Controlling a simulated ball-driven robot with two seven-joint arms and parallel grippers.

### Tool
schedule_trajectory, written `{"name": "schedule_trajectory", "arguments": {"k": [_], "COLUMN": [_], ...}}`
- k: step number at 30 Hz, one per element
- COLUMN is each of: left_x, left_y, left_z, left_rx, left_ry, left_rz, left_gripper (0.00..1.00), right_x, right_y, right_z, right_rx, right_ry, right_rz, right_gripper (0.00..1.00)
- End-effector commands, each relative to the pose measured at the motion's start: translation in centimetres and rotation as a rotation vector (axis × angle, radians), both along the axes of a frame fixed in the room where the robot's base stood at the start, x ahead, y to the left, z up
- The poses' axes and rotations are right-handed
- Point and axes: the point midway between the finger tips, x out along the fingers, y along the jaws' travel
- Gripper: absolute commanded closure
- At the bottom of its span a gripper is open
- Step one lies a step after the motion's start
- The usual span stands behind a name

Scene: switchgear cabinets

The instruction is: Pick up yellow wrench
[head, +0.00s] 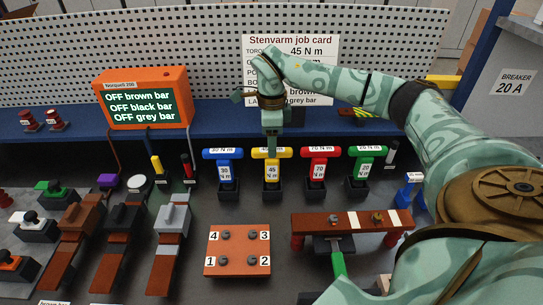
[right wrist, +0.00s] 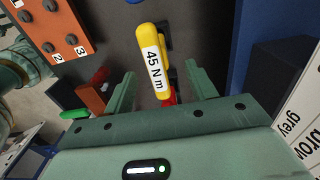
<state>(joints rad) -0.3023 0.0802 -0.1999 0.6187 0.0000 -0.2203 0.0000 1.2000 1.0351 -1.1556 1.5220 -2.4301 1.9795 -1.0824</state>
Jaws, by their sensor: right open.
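The yellow wrench (head: 259,154) stands upright in a dark holder, between a blue and a red one. It has a T-shaped yellow handle and a label reading 45. My right gripper (head: 271,127) is directly above it, pointing down. In the right wrist view the yellow handle (right wrist: 149,37), labelled 45 N m, lies beyond and between the spread fingers (right wrist: 160,76). The right gripper is open and empty; no contact with the wrench is visible. My left gripper is not in view.
The blue (head: 222,154), red (head: 320,153) and green (head: 367,152) wrenches stand close by in the same row. An orange display (head: 178,82) and a job card (head: 312,41) stand behind. A terminal block (head: 237,263) and a brown bar (head: 343,222) lie in front.

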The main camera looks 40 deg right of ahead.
Motion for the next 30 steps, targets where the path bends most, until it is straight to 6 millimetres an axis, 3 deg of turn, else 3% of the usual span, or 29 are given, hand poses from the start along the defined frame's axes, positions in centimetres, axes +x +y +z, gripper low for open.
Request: {"name": "schedule_trajectory", "arguments": {"k": [5,13,22,23,28,29,30], "left_x": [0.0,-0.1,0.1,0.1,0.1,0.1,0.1], "left_y": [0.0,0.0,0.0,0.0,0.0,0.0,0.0], "left_z": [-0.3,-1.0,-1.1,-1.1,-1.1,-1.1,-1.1], "left_rx": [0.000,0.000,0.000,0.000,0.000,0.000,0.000], "left_ry": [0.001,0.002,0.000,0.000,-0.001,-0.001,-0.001], "left_rz": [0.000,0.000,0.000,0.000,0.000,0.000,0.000], "left_gripper": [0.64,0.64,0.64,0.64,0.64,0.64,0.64], "right_x": [0.0,-0.4,-0.4,-0.4,-0.4,-0.4,-0.3], "right_y": [0.1,0.2,0.2,0.2,0.2,0.2,0.2], "right_z": [-1.5,-5.7,-6.4,-6.4,-6.4,-6.4,-6.3], "right_rx": [0.001,0.002,0.001,0.001,0.001,0.001,0.001], "right_ry": [0.000,0.002,-0.002,-0.002,-0.002,-0.002,-0.003], "right_rz": [0.000,0.000,0.000,0.000,0.000,0.000,0.000], "right_gripper": [0.44,0.44,0.44,0.46,0.94,1.00,1.00]}}
